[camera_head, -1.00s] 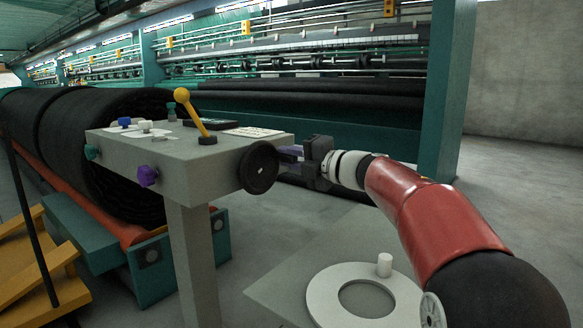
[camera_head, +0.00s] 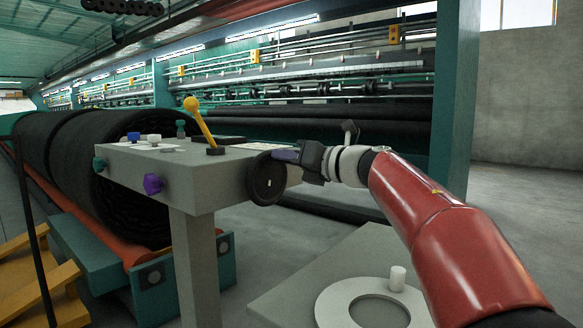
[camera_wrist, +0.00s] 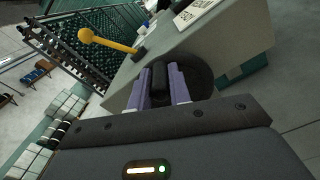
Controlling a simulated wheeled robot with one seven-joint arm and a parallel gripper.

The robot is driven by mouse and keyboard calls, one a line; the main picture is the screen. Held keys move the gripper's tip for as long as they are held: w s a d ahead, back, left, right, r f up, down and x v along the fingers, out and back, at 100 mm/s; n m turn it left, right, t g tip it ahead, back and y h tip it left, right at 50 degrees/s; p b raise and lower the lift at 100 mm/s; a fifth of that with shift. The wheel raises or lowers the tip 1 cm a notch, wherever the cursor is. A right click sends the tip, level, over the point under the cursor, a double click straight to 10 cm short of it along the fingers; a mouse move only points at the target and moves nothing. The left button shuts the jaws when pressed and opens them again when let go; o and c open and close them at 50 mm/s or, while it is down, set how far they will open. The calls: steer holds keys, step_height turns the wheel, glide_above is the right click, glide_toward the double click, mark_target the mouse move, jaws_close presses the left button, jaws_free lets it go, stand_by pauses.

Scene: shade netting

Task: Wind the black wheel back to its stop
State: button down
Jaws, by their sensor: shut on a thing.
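The black wheel (camera_head: 264,180) is on the right end of a grey console box, with a small pale mark near its middle. My gripper (camera_head: 287,156) is at its upper right edge, coming in from the right. In the wrist view the two purple fingers (camera_wrist: 163,84) are closed on a black grip (camera_wrist: 159,75). The dark wheel disc (camera_wrist: 197,82) shows just behind them. The fingers hide part of the wheel there. In the head view the fingertips are partly hidden by the wheel.
The grey console (camera_head: 205,176) carries a yellow lever (camera_head: 201,124), a purple knob (camera_head: 153,184) and a teal knob (camera_head: 99,164). Black rolls (camera_head: 120,190) lie left of it. A grey table with a white ring (camera_head: 335,305) stands below my arm.

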steer(key=shift+s+a+f+n+b, duration=0.1)
steer(key=shift+s+a+n+b, duration=0.15)
steer(key=shift+n, duration=0.3)
steer(key=shift+s+a+f+n+b, duration=0.1)
steer(key=shift+n+b, duration=0.2)
steer(key=shift+n, duration=0.25)
steer(key=c, duration=1.3)
jaws_free()
steer(key=shift+s+r, duration=0.1)
steer(key=shift+r, duration=0.05)
steer(key=v, duration=0.7)
steer(key=shift+s+d, duration=0.25)
steer(key=shift+d, duration=0.05)
